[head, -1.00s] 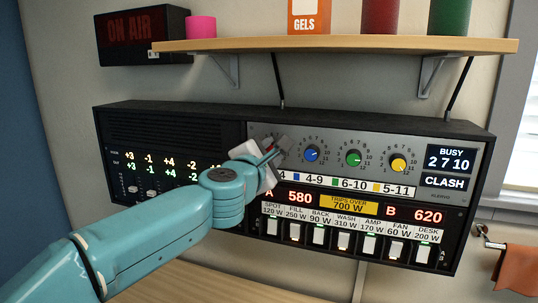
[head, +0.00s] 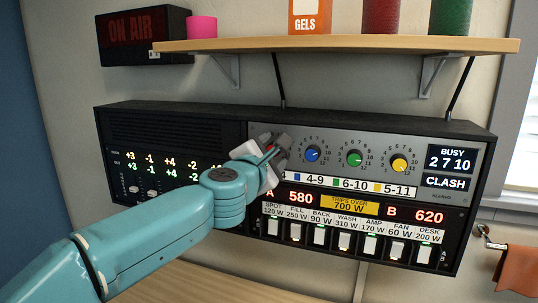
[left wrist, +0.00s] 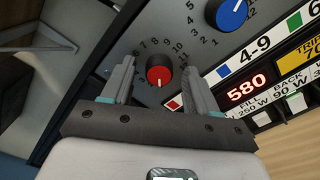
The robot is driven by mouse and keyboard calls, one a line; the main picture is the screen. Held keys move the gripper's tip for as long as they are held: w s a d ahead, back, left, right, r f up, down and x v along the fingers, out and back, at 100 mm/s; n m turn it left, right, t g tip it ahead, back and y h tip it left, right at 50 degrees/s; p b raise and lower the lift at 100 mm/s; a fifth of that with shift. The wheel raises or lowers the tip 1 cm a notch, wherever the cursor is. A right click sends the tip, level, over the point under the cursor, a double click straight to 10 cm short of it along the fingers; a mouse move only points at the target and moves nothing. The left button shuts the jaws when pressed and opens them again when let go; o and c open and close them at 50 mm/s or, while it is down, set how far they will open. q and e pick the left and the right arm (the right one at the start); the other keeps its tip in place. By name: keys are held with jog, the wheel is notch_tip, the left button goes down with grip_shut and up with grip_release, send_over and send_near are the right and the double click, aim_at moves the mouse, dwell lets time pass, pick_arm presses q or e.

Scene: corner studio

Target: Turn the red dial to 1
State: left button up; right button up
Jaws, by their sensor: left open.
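The red dial (left wrist: 159,71) shows in the left wrist view on the grey panel, ringed by printed numbers. My left gripper (left wrist: 158,85) is open, with one finger on each side of the dial and gaps between fingers and dial. Whether its tips reach the panel is unclear. In the head view my left gripper (head: 272,148) is at the left end of the dial row and covers most of the red dial. My right gripper is not in view.
A blue dial (head: 312,155), a green dial (head: 354,158) and a yellow dial (head: 399,164) sit to the right in the same row. Lit switches (head: 343,241) line the bottom. A wooden shelf (head: 340,44) overhangs the unit.

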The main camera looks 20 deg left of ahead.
pick_arm(q)
jog(key=s+b, duration=0.1)
jog(key=s, duration=1.5)
jog(key=shift+s+a, duration=0.15)
jog(key=shift+a, duration=0.1)
